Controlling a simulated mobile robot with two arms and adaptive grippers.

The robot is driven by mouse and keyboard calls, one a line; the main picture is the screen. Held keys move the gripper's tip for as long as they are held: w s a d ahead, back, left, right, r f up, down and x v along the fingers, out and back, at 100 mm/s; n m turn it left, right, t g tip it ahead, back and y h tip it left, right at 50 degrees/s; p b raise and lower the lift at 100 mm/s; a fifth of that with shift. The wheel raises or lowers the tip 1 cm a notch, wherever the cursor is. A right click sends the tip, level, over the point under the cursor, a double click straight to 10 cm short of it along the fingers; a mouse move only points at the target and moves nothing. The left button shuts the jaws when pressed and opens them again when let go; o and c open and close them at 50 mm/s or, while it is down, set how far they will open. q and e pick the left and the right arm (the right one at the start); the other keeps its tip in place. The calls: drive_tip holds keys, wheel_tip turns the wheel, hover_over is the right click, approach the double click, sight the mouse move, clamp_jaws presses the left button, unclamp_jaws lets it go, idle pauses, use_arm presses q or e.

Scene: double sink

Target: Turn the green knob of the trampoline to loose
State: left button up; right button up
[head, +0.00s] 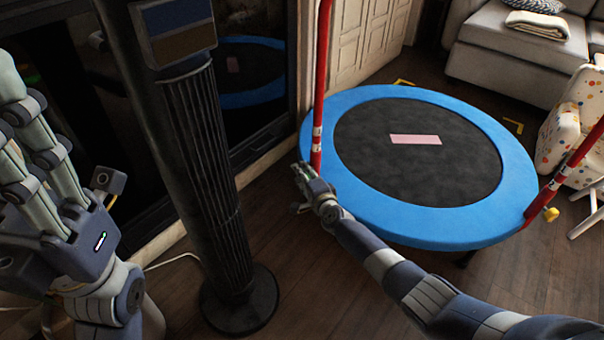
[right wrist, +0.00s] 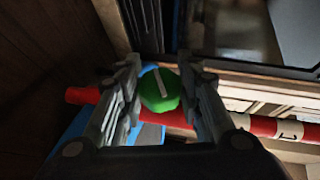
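The trampoline (head: 340,111) has a blue rim and a black mat, and stands on the wood floor. Red posts rise at its left (head: 322,80) and right (head: 565,172). The green knob (right wrist: 160,90) sits on a red post in the right wrist view, with a pale bar across its face, slightly tilted from vertical. My right gripper (right wrist: 160,100) is open, one finger on each side of the knob. In the head view the right gripper (head: 312,182) is at the left post's foot and hides the knob.
A dark tower-shaped appliance (head: 205,150) stands on the floor between my left gripper and the trampoline. A yellow knob (head: 551,214) is on the right post. A grey sofa (head: 505,65) and a dotted chair (head: 575,125) are at the right. Floor is free in front of the trampoline.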

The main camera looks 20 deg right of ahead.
drive_tip(key=o, duration=0.4)
drive_tip(key=shift+w+r, duration=0.2)
drive_tip(key=shift+r, duration=0.3)
drive_tip(key=shift+o, duration=0.3)
drive_tip(key=shift+s+f, duration=0.1)
drive_tip(key=shift+f, duration=0.1)
drive_tip(key=shift+s+a, duration=0.2)
drive_tip(key=f+v, duration=0.3)
drive_tip(key=v, duration=1.1)
drive_tip(key=shift+s+d+r, duration=0.3)
drive_tip(key=shift+s+r, duration=0.15)
drive_tip(key=shift+s, duration=0.1)
